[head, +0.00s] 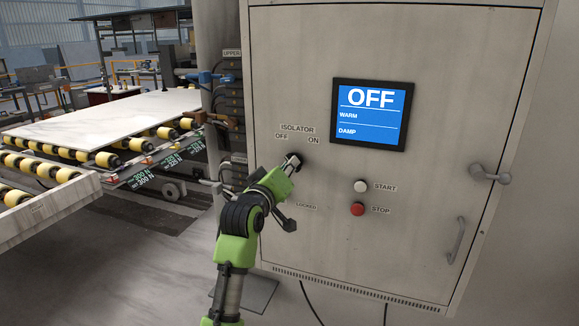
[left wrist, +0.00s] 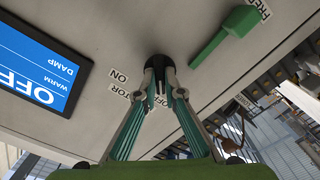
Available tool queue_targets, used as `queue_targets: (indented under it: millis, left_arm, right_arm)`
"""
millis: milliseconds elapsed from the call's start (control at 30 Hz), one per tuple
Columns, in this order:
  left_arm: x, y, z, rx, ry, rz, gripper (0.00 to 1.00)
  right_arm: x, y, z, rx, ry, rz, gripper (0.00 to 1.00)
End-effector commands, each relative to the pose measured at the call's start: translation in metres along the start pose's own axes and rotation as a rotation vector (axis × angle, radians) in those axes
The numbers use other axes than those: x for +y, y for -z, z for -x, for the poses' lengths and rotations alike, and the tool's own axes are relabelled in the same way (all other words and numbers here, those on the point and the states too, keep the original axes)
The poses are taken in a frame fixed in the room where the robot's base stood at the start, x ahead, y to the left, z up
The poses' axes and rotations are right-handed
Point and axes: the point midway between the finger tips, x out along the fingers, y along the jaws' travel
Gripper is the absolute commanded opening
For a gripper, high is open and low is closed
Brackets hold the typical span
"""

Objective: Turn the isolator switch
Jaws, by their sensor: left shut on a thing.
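The isolator switch is a small dark knob on the grey cabinet door (head: 430,60), under the ISOLATOR label with OFF at left and ON at right. My left gripper (head: 294,162) reaches up to it from below and hides most of it in the head view. In the left wrist view the two fingers are closed around the dark knob (left wrist: 159,61). Which way the knob points is hard to tell. The cabinet's blue screen (head: 370,113) reads OFF, WARM and DAMP. My right gripper is out of view.
A white START button (head: 361,186) and a red STOP button (head: 357,209) sit right of my arm. A green handle (left wrist: 238,22) is near the fingers in the left wrist view. A roller conveyor with a pale slab (head: 115,115) stands at left.

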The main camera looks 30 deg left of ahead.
Motion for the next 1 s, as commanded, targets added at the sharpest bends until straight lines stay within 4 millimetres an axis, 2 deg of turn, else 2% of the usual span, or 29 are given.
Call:
queue_targets:
  millis: [67, 100, 167, 500, 633, 767, 1000]
  left_arm:
    - [0.0, 0.0, 0.0, 0.0, 0.0, 0.003, 0.0]
    - [0.0, 0.0, 0.0, 0.0, 0.0, 0.003, 0.11]
    - [0.0, 0.0, 0.0, 0.0, 0.0, 0.002, 0.26]
    - [0.0, 0.0, 0.001, 0.0, 0.0, 0.0, 0.26]
    - [0.0, 0.0, 0.008, 0.0, 0.0, 0.0, 0.26]
    - [-0.001, 0.0, 0.027, 0.001, 0.0, 0.0, 0.26]
    - [-0.001, 0.0, 0.075, 0.001, 0.001, 0.0, 0.26]
  right_arm:
    - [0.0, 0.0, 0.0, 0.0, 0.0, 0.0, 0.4]
    - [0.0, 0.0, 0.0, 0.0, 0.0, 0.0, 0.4]
    - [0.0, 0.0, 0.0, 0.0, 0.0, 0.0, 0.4]
    - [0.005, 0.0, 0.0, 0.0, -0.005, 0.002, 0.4]
    - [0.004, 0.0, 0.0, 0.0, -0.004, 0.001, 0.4]
    - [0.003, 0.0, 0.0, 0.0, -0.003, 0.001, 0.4]
    - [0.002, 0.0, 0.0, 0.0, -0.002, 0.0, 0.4]
